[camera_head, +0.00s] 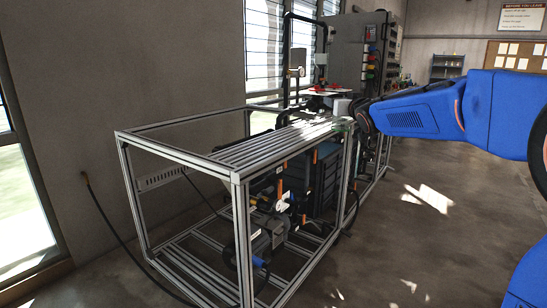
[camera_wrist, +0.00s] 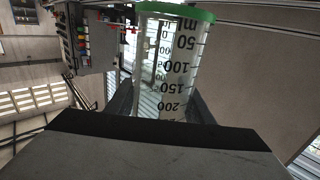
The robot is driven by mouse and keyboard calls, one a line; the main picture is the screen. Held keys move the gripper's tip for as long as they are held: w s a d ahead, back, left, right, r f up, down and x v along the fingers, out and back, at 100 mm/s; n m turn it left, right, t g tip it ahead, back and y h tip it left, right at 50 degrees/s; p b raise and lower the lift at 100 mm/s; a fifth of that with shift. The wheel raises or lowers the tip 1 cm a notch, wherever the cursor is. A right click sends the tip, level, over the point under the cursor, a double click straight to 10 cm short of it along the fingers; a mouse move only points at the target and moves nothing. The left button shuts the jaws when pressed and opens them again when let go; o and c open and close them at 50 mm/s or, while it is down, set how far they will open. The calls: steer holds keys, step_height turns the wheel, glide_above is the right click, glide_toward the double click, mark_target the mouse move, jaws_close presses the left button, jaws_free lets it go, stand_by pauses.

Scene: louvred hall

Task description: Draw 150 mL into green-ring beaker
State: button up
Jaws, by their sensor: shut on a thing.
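The green-ring beaker (camera_wrist: 150,62) is clear, with black marks from 50 to 200 and a green band at the picture's top end. My gripper (camera_wrist: 162,108) is shut on it, a dark finger on each side. No liquid can be made out in it. In the head view my gripper (camera_head: 352,113) is above the right end of a slatted frame bench, and a small glassy green-tinted part of the beaker (camera_head: 343,125) shows there. Whether it touches the bench is unclear. A black pipe (camera_head: 287,55) with a small box stands behind the bench.
The slatted aluminium bench (camera_head: 265,148) has an open frame with machinery below. Red parts (camera_head: 322,90) sit on a pale surface behind it. A grey panel cabinet (camera_head: 345,55) stands further back. Floor at right is clear.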

steer(key=w+f, duration=0.3)
steer(key=f, duration=1)
steer(key=w+f, duration=0.2)
steer(key=f, duration=1.1)
steer(key=w+f, duration=0.3)
steer(key=f, duration=1)
steer(key=s+d+f+h, duration=0.1)
steer(key=s+f, duration=0.4)
steer(key=f, duration=0.5)
steer(key=s+d+f+m+h, duration=0.1)
steer(key=s+d+f, duration=0.2)
steer(key=f, duration=0.7)
steer(key=s+d+f+m+h, duration=0.1)
steer(key=s+d+f, duration=0.1)
steer(key=s+f, duration=0.6)
step_height(320, 180, down, 3)
steer(key=shift+d+r, duration=0.1)
steer(key=shift+d, duration=0.15)
